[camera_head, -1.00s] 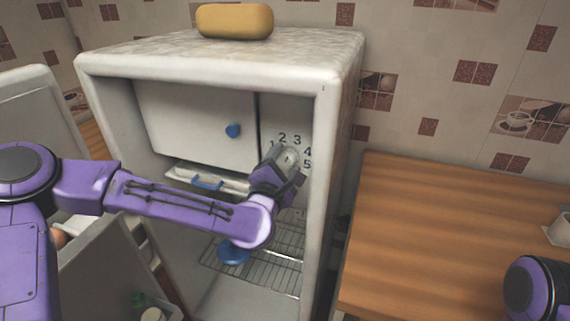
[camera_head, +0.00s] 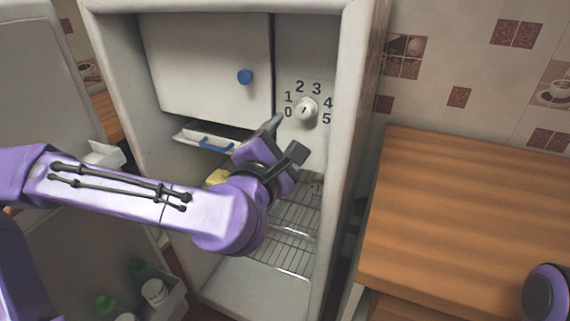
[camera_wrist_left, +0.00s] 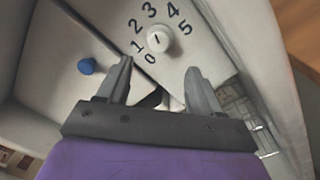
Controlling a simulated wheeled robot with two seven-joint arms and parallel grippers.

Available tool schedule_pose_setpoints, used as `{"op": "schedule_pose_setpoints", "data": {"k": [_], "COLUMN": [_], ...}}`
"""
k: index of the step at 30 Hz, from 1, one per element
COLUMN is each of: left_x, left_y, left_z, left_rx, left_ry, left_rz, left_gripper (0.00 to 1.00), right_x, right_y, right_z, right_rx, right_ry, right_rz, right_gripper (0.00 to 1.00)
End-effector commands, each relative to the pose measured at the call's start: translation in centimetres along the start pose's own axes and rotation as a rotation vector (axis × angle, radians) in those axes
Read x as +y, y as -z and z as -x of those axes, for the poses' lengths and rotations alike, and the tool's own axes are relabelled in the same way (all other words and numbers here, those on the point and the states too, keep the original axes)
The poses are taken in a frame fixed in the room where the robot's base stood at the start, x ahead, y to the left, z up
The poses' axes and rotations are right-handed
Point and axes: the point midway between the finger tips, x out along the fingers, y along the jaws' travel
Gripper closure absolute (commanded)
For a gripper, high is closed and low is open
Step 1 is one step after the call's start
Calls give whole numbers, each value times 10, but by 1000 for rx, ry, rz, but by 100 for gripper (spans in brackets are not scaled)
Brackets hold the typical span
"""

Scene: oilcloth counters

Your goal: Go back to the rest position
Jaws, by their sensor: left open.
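My left gripper (camera_head: 284,138) is open and empty inside the open fridge (camera_head: 362,60), just below the temperature dial (camera_head: 305,110). The dial is a white round knob ringed by the numbers 0 to 5; its mark points up near 2 or 3. In the left wrist view the two fingers (camera_wrist_left: 160,82) stand apart, with the dial (camera_wrist_left: 158,38) beyond them and not touched. My right gripper is out of view; only a purple and black part of my right arm shows at the lower right.
The freezer door (camera_head: 205,65) with its blue knob (camera_head: 245,77) is shut. Below it are a tray with a blue handle (camera_head: 215,145) and a wire shelf (camera_head: 292,235). The open fridge door (camera_head: 50,100) stands left, holding jars and bottles. A wooden counter (camera_head: 470,210) is at right.

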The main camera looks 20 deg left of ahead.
Motion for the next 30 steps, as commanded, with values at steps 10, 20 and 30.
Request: {"op": "schedule_pose_setpoints", "data": {"k": [10, 20, 30], "left_x": [1, -2, -222], "left_y": [-1, -6, 157], "left_z": [5, 4, 23], "left_rx": [-4, -32, 62], "left_ry": [3, 13, 582], "left_rz": [1, -88, -840], "left_gripper": [35, 35, 35], "right_x": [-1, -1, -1], "right_y": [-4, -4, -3], "right_z": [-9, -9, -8], "right_rx": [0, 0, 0], "right_ry": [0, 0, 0], "right_rz": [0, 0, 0], "right_gripper": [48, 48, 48]}}
